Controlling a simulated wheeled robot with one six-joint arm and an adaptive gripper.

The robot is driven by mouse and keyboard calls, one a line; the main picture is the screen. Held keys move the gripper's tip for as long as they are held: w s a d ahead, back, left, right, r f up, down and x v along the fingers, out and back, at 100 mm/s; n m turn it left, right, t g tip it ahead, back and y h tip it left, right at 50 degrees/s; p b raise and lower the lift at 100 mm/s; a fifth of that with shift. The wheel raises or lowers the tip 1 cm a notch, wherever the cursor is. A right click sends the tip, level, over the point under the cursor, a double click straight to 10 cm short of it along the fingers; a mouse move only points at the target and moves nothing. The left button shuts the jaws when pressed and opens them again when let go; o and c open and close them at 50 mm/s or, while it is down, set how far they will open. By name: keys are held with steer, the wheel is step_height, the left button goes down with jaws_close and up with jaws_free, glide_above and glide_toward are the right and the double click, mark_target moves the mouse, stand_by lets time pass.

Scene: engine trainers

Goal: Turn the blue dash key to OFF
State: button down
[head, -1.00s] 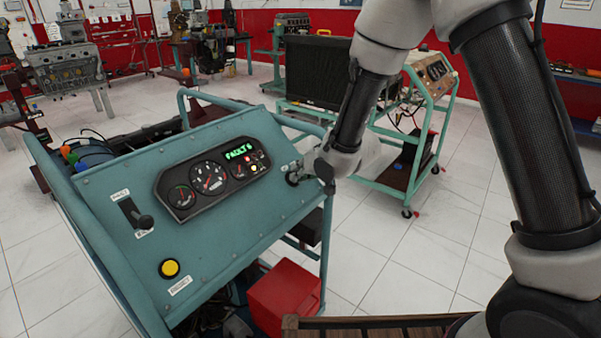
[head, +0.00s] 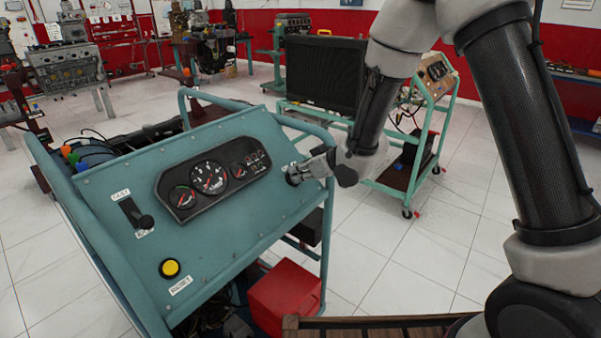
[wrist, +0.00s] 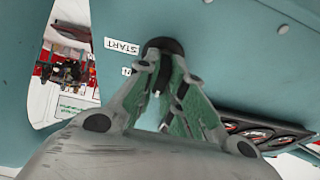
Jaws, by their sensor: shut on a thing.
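The teal dash panel (head: 130,180) stands on a tubular frame at the left. My gripper (head: 303,173) is at the panel's right edge, at the key switch. In the wrist view my gripper (wrist: 165,75) has its fingertips closed together at the dark round key switch (wrist: 163,45). The fingers hide the blue key almost wholly, so its exact angle cannot be read. The gauge cluster (head: 213,178) has a dark display and no lit lamps.
A lever (head: 136,214) and a yellow button (head: 169,268) sit on the panel's left part. A red box (head: 285,290) is below the panel. Another trainer with a radiator (head: 325,72) stands behind. White floor is open at the right.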

stand_by(0.4)
steer(key=c, duration=1.5)
jaws_free()
steer(key=shift+a, duration=0.15)
steer(key=v, duration=0.7)
steer(key=shift+d+r, duration=0.15)
steer(key=shift+d, duration=0.05)
